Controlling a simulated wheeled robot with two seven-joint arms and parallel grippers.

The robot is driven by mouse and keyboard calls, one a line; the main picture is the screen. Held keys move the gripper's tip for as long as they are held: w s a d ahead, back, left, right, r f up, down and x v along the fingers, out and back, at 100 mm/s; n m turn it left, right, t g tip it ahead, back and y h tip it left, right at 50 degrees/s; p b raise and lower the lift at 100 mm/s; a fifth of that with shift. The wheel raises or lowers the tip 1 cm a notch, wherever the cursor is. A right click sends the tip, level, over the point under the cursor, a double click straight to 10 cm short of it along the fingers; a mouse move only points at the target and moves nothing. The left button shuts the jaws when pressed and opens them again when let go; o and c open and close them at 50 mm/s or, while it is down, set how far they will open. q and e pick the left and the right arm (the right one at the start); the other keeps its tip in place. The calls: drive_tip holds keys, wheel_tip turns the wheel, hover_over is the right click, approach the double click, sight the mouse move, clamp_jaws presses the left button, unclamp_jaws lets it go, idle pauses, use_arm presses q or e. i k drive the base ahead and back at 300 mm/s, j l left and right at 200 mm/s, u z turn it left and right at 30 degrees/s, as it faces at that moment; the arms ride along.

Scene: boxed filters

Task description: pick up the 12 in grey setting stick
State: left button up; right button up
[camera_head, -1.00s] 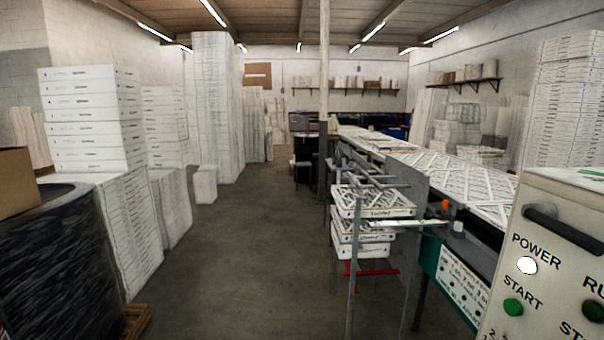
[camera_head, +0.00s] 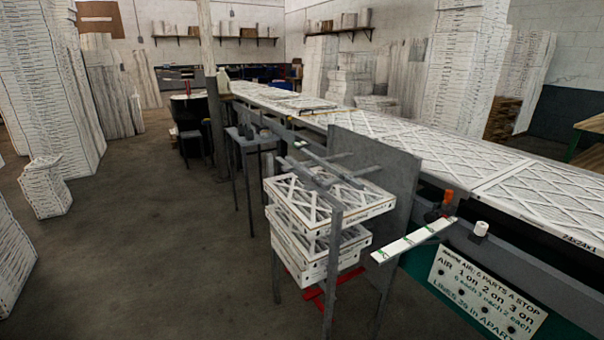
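I cannot surely pick out the 12 in grey setting stick. Grey bars (camera_head: 333,171) lie over the stack of boxed filters (camera_head: 330,209), but they look like part of the metal stand, and I cannot tell if one is a loose stick. A pale flat strip with green marks (camera_head: 413,240) juts out from the green-sided machine, beside an orange-topped item (camera_head: 446,201) and a small white cylinder (camera_head: 481,229). Neither of my grippers is in view.
A long conveyor table (camera_head: 430,147) carrying lattice-faced filters runs from right to back. A lettered sign (camera_head: 487,292) is on its near side. Tall white stacks (camera_head: 50,80) and a small stack (camera_head: 45,187) stand at left. The concrete floor (camera_head: 150,240) between is clear.

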sight(326, 186)
drive_tip(key=i+j+z, duration=0.1)
drive_tip(key=z, duration=1.25)
drive_tip(key=j+z, duration=0.3)
drive_tip(key=j, duration=0.15)
drive_tip(key=j+z, duration=0.3)
drive_tip(key=k+j+z, duration=0.1)
drive_tip(key=j+z, duration=0.2)
drive_tip(key=j, duration=0.25)
drive_tip(key=k+j+z, duration=0.15)
drive_tip(key=j+z, duration=0.15)
drive_tip(key=k+j+z, duration=0.15)
drive_tip(key=j+z, duration=0.2)
drive_tip(key=k+j+z, duration=0.3)
drive_tip(key=j, duration=0.15)
drive_tip(key=i, duration=0.1)
